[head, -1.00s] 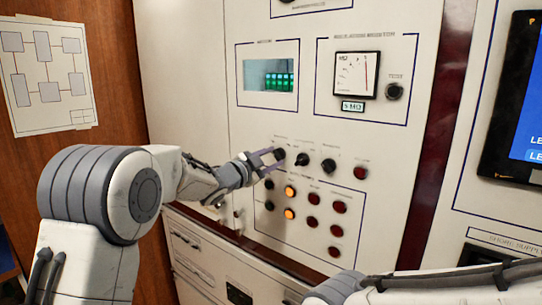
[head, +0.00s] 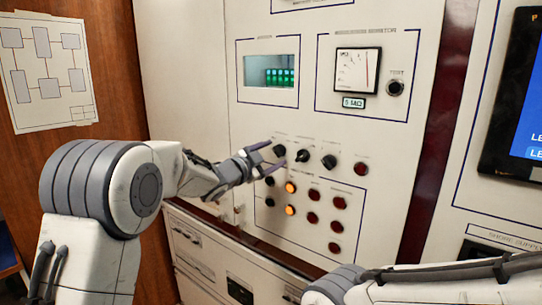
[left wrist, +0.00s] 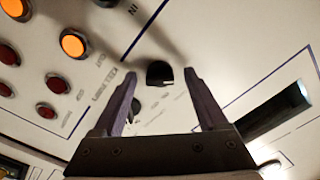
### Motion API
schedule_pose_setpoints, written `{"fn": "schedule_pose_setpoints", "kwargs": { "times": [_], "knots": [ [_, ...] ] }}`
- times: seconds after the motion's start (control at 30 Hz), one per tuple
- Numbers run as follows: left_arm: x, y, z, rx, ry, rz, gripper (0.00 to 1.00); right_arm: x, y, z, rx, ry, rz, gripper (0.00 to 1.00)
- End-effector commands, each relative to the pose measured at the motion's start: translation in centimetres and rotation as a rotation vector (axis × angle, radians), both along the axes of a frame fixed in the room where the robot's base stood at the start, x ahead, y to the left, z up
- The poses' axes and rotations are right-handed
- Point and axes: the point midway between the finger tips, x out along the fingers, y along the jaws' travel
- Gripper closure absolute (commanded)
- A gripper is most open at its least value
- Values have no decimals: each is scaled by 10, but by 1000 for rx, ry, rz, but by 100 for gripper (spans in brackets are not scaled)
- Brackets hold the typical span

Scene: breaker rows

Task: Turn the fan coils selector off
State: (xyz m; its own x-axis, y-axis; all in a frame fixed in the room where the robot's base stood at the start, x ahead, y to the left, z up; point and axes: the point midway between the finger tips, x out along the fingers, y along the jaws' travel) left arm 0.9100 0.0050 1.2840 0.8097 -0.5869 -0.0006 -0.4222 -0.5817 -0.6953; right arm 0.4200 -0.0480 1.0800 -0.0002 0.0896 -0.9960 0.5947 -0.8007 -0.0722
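Black selector knobs sit in a row on the cream panel: a left one (head: 279,150), a middle one (head: 303,155) and a right one (head: 329,161). Their labels are too small to read, so I cannot tell which is the fan coils selector. My left gripper (head: 268,157) is open in front of the left end of this row. In the left wrist view the open fingers (left wrist: 162,75) stand either side of a black knob (left wrist: 159,73), with visible gaps between it and both fingers. The right gripper is out of view; only my right arm shows.
Below the knobs are lit orange buttons (head: 290,188), red buttons (head: 314,195) and black buttons (head: 270,203). A red button (head: 361,168) ends the knob row. Above are a meter (head: 357,70) and a display window (head: 271,72).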

Motion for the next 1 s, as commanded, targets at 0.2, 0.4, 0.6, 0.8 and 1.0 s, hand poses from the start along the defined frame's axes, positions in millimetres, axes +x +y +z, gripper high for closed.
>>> {"fn": "schedule_pose_setpoints", "kwargs": {
  "times": [0.2, 0.4, 0.6, 0.8, 1.0],
  "knots": [
    [-12, 10, -1, 0, -2, 1, 24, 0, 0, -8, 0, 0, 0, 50],
    [-45, 33, -3, 1, -2, 3, 24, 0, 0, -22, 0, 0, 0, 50],
    [-72, 54, -1, 0, -1, 4, 24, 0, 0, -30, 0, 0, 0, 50],
    [-84, 62, 0, 0, -1, 2, 24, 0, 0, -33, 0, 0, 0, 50],
    [-85, 62, 0, -1, 1, 1, 24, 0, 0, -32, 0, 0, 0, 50]
  ]
}}
